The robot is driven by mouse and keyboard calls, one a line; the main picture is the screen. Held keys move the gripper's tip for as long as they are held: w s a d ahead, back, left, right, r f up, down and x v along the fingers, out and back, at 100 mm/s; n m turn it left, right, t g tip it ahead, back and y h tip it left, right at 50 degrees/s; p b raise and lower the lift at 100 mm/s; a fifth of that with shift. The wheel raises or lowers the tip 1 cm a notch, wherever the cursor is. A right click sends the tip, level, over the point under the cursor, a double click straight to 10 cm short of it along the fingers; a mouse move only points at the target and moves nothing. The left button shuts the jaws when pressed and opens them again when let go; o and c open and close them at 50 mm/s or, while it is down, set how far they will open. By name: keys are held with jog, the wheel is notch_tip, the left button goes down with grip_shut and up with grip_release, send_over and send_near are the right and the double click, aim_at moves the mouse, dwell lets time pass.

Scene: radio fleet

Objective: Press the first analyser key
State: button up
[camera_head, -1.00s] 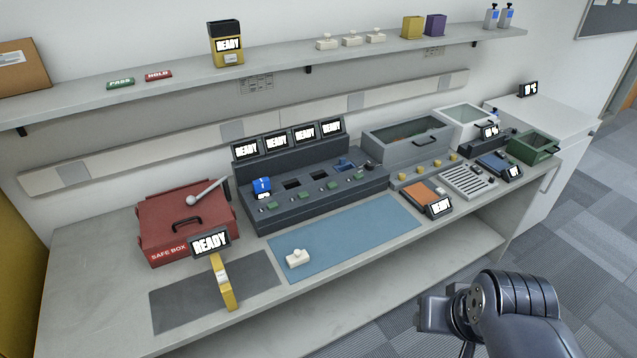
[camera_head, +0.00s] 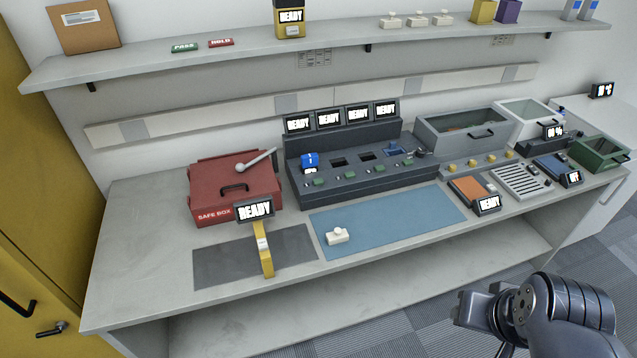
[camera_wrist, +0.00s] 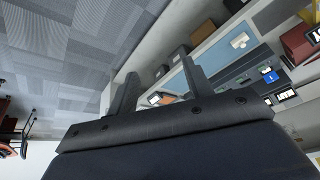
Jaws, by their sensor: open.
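The likely analyser (camera_head: 350,188) is a dark grey console on the bench, with a row of screens reading READY above it. Green keys run along its sloped front. The leftmost green key (camera_head: 319,181) is at the console's left end, below a blue block (camera_head: 310,160) standing in the first bay. My gripper (camera_head: 468,306) is low at the right in the head view, in front of the bench and well apart from the console. In the wrist view my gripper (camera_wrist: 160,88) shows two spread fingers with nothing between them.
A red safe box (camera_head: 235,188) stands left of the console. A blue mat (camera_head: 390,222) with a small white piece (camera_head: 337,236) lies in front. A yellow piece (camera_head: 265,255) lies on a grey mat (camera_head: 215,262). A shelf (camera_head: 340,52) runs above.

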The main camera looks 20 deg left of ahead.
grip_shut()
dwell(0.3)
dwell(1.2)
